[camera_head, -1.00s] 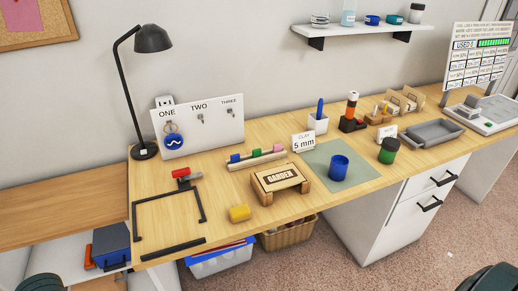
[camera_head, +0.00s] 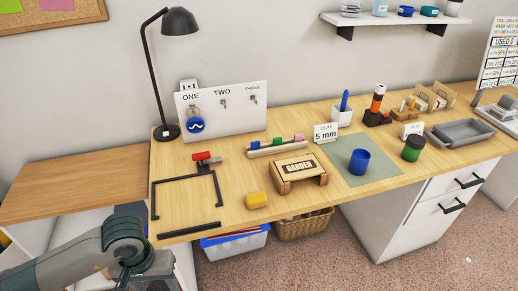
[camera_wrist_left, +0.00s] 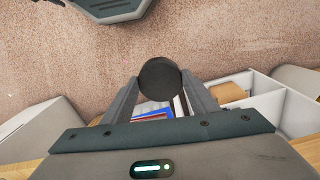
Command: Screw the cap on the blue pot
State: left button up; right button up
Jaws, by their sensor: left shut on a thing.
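The blue pot (camera_head: 359,163) stands upright on the grey-green mat (camera_head: 347,181) on the desk, with its top open and no cap on it. My left gripper (camera_wrist_left: 159,84) shows in the left wrist view, shut on a dark round cap (camera_wrist_left: 159,79) between its fingertips. The cap's flat face is towards the camera, and it is held clear of the desk over the floor side. In the head view my left arm comes in at the lower left, well away from the pot, and its gripper is out of frame. My right gripper is not in view.
A green jar with a black lid (camera_head: 413,148) stands right of the pot. Crates (camera_head: 236,244) sit below the desk's front edge.

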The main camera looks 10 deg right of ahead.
aim_at(360, 160)
jog(key=z, duration=1.5)
